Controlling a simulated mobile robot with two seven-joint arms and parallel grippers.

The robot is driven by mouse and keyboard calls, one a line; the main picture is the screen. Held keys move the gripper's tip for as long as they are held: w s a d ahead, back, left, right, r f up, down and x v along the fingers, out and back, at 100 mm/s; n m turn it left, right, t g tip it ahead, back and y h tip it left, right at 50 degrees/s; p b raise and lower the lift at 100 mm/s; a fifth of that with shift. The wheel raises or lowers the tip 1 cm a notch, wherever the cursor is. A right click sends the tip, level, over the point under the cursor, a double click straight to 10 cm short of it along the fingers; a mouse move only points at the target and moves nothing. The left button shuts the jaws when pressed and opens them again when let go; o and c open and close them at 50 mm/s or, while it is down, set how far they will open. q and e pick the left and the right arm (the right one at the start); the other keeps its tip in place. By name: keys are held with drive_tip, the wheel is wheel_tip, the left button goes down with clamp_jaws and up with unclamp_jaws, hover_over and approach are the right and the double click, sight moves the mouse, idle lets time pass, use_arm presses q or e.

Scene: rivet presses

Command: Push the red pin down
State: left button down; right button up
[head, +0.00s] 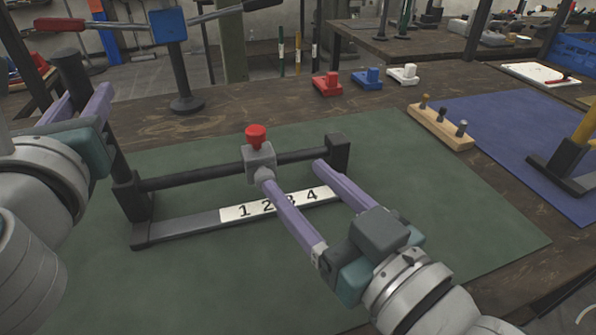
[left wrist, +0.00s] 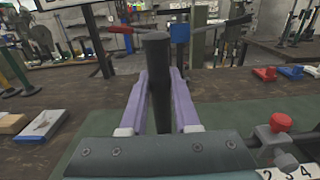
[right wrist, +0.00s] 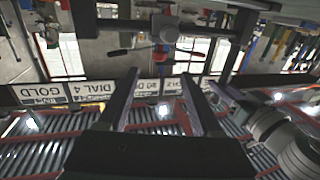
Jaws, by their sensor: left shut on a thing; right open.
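The red pin (head: 256,136) stands up from a grey sliding block (head: 260,163) on a dark horizontal bar (head: 200,176). The pin also shows in the left wrist view (left wrist: 280,122). Below is a white strip (head: 233,213) numbered 1 to 4; the block is above about the 2. My left gripper (head: 82,92) is shut on the black upright post (head: 74,80) at the frame's left end; the post stands between its fingers in the left wrist view (left wrist: 158,85). My right gripper (head: 292,172) is open, its left fingertip by the block's round knob; contact is unclear.
The frame rests on a green mat (head: 430,250). Red (head: 327,84), blue (head: 367,78) and white (head: 403,75) blocks stand behind. A wooden peg holder (head: 440,127) is at right.

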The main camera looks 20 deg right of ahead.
use_arm(q)
drive_tip(key=c, duration=0.6)
unclamp_jaws()
drive_tip(key=shift+o, duration=0.2)
